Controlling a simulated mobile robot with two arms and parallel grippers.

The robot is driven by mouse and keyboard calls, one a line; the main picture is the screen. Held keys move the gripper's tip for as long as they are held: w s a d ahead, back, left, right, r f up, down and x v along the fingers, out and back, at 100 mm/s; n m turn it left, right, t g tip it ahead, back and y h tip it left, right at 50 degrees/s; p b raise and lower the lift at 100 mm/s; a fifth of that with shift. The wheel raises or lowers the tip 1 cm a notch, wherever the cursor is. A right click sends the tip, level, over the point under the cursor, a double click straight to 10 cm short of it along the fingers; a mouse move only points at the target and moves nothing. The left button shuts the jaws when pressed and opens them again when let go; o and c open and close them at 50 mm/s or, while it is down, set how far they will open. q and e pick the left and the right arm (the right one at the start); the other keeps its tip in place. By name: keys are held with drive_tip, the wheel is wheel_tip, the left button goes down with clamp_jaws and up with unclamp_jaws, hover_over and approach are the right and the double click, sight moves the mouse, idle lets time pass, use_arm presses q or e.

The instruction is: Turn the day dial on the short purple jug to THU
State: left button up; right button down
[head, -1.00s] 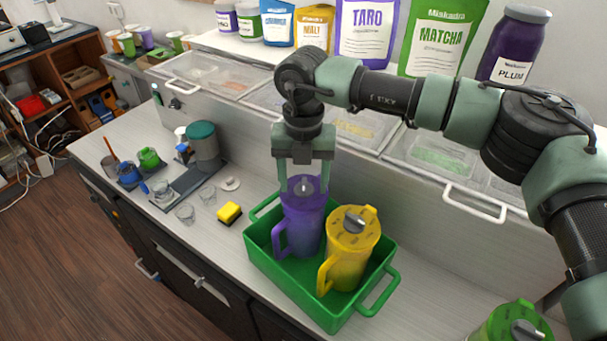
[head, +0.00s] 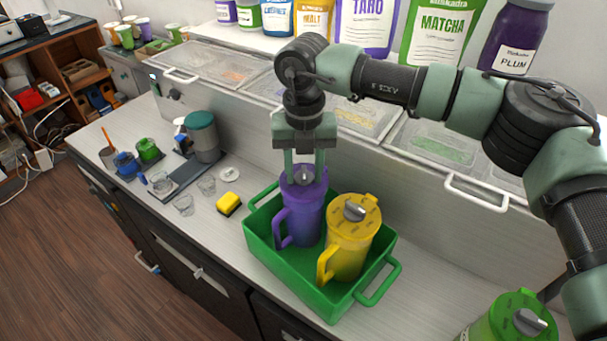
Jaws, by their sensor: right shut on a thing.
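The purple jug (head: 301,217) stands upright in the green tray (head: 291,288), left of the yellow jug (head: 349,246). Its handle points toward the front left. My right gripper (head: 304,173) comes straight down over the jug's lid, its fingers on either side of the grey day dial (head: 305,177), and is shut on the dial. The day marks on the purple lid are too small and too covered to read. My left gripper is not in view.
The yellow jug with its own grey dial stands close on the right in the same tray. A green jug (head: 509,318) is at the lower right. A yellow sponge (head: 228,204) and glasses lie left of the tray. Lidded bins (head: 433,150) run behind.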

drive_tip(key=n+b, duration=0.2)
drive_tip(key=b, duration=0.1)
drive_tip(key=n+b, duration=0.2)
drive_tip(key=shift+d+f, duration=0.15)
drive_tip(key=shift+f, duration=0.1)
drive_tip(key=shift+w+d+r+n+b, duration=0.1)
drive_tip(key=shift+n+b, duration=0.75)
drive_tip(key=shift+n, duration=0.35)
drive_tip(key=shift+d+r+n+b, duration=0.1)
drive_tip(key=shift+n+b, duration=0.45)
drive_tip(key=shift+n, duration=0.55)
drive_tip(key=c, duration=0.8)
unclamp_jaws()
drive_tip(key=shift+c, duration=0.2)
